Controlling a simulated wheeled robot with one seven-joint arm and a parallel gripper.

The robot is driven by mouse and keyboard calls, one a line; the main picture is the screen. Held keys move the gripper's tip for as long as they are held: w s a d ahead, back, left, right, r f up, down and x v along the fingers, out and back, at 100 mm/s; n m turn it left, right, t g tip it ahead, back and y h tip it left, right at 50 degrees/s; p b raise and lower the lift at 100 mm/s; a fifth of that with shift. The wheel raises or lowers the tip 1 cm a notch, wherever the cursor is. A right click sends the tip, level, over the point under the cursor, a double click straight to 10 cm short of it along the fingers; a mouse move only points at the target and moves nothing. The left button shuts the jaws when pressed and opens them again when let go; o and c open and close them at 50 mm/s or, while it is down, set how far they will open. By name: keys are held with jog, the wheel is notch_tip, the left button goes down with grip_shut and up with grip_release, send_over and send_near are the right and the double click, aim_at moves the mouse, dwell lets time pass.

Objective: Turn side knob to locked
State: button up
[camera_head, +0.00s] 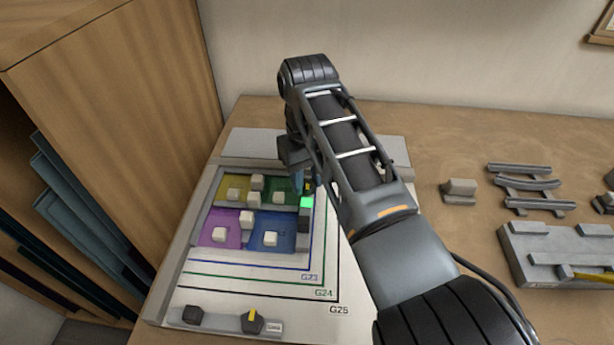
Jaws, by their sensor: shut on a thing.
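My arm reaches over the board (318,262) from the lower right and bends down at its far side. My gripper (303,178) is at the right edge of the coloured glass panes. It is shut on a small dark part with a yellow mark, which appears to be the side knob (308,185). My gripper and arm hide most of this knob, so its exact turn cannot be read. Just in front of it is a dark block with a lit green face (306,203).
Yellow, green, purple (219,229) and blue (280,242) panes carry pale blocks. A strip at the board's front holds a dark knob with a yellow mark (253,321). Grey rails (525,184) and a grey tray (550,245) lie right. A wooden cabinet (125,110) stands left.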

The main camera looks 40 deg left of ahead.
aim_at(307, 183)
jog(key=o, duration=1)
jog(key=shift+o, duration=0.2)
jog(key=shift+r+b, duration=0.65)
jog(key=shift+r, duration=3.25)
